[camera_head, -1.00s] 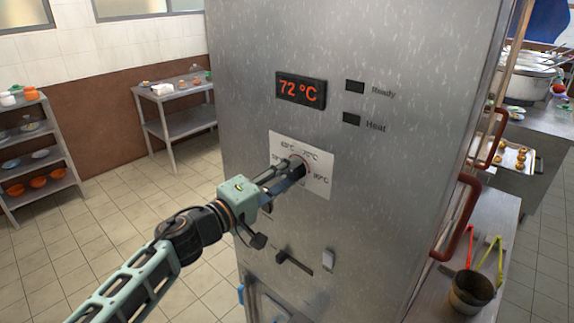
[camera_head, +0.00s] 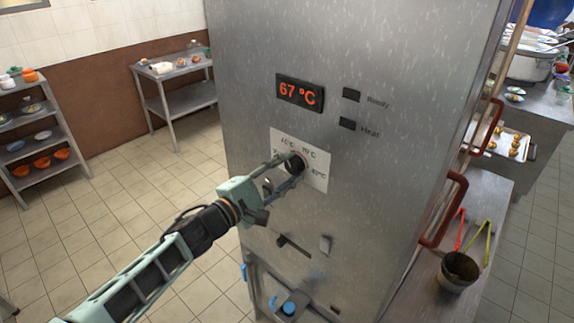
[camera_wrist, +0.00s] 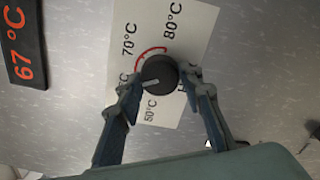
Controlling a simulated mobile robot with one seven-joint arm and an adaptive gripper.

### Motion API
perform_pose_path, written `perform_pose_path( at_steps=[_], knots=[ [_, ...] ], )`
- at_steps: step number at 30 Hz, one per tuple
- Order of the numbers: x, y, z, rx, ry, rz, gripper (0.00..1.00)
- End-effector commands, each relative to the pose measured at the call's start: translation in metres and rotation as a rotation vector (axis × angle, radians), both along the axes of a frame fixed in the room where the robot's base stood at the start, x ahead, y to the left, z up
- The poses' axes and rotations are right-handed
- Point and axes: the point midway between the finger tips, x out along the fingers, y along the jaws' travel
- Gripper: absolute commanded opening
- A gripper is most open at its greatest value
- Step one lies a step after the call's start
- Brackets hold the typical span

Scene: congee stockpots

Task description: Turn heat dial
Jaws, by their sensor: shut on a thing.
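The heat dial (camera_wrist: 159,74) is a round dark knob with a light pointer mark, set on a white label (camera_wrist: 190,30) with temperature marks and a red arc. In the head view the dial (camera_head: 296,162) is partly hidden by my gripper. My gripper (camera_wrist: 165,80) is shut on the dial, one finger on each side; it also shows in the head view (camera_head: 287,170). The red display (camera_head: 300,92) reads 67 °C, and its edge shows in the wrist view (camera_wrist: 23,45).
Two dark indicator windows, Ready (camera_head: 351,95) and Heat (camera_head: 347,123), sit right of the display. Red handles (camera_head: 443,210) stick out at the cabinet's right side.

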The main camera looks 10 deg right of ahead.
Motion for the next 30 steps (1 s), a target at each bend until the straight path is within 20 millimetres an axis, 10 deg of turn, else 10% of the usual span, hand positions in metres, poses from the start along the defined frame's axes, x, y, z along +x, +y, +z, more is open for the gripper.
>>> perform_pose_path(
  at_steps=[17,18,22,30],
  knots=[
    [0.0003,0.0002,-0.0001,-0.019,0.026,0.0,0.1],
    [0.0004,0.0003,0.0,-0.018,0.026,0.001,0.38],
    [0.0003,0.0002,-0.0001,-0.018,0.025,0.0,0.52],
    [0.0,0.0003,-0.0001,-0.018,0.025,0.0,0.52]
  ],
)
